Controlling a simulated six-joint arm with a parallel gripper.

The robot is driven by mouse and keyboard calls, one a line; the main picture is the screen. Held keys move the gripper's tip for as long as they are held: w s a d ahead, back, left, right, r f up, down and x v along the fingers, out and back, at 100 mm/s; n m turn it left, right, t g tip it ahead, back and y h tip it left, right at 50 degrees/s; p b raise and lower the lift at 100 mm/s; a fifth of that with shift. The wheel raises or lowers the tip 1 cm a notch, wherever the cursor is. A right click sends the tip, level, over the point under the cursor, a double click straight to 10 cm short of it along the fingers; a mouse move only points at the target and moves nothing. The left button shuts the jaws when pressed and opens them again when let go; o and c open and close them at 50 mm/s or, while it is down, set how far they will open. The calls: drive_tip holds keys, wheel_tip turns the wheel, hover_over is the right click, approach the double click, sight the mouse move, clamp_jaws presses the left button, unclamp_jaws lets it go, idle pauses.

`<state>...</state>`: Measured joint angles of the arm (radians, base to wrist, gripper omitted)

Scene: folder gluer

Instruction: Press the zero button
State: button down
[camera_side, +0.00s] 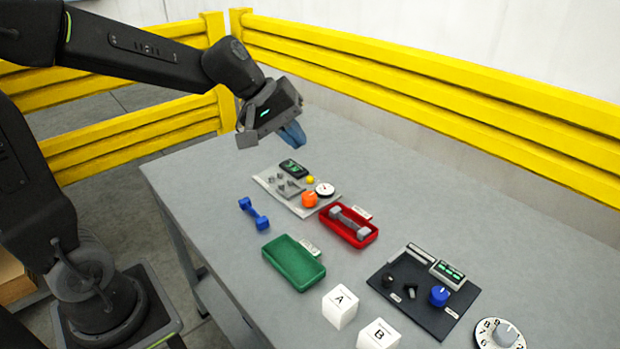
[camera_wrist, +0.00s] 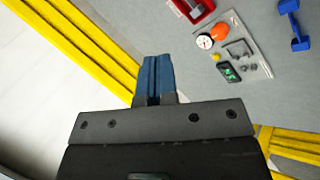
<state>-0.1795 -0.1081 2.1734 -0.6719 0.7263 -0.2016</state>
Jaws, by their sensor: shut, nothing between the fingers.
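A light grey panel (camera_side: 266,181) lies on the table. It carries a display with green digits (camera_side: 293,168), grey fittings (camera_side: 287,187), a small yellow button (camera_side: 310,180), an orange knob (camera_side: 309,199) and a white dial (camera_side: 325,189). The yellow button also shows in the wrist view (camera_wrist: 216,57). Labels are too small to read, so I cannot tell which part is the zero button. My gripper (camera_side: 294,134) is shut and empty, its blue fingers raised above the table, behind the panel. In the wrist view, its fingers (camera_wrist: 153,76) point left of the panel.
A blue dumbbell (camera_side: 254,213), a green tray (camera_side: 292,264) and a red tray (camera_side: 367,241) holding a grey dumbbell (camera_side: 349,220) lie near the panel. A dark panel (camera_side: 405,314), lettered white cubes (camera_side: 341,306) and a numbered dial (camera_side: 501,336) lie further right. Yellow rails (camera_side: 430,86) border the table.

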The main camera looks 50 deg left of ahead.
drive_tip(key=w+a+f+n+t, duration=0.1)
drive_tip(key=w+a+f+n, duration=0.25)
drive_tip(key=w, duration=0.25)
drive_tip(key=w+a+f+n, duration=0.2)
drive_tip(key=w+a+n, duration=0.2)
drive_tip(key=w, duration=0.1)
drive_tip(key=n+t, duration=0.2)
drive_tip(key=n, duration=0.3)
hover_over(310, 179)
wheel_tip(310, 179, down, 7)
drive_tip(key=shift+a+f, duration=0.1)
drive_tip(key=shift+f, duration=4.4)
drive_tip(key=shift+f, duration=0.4)
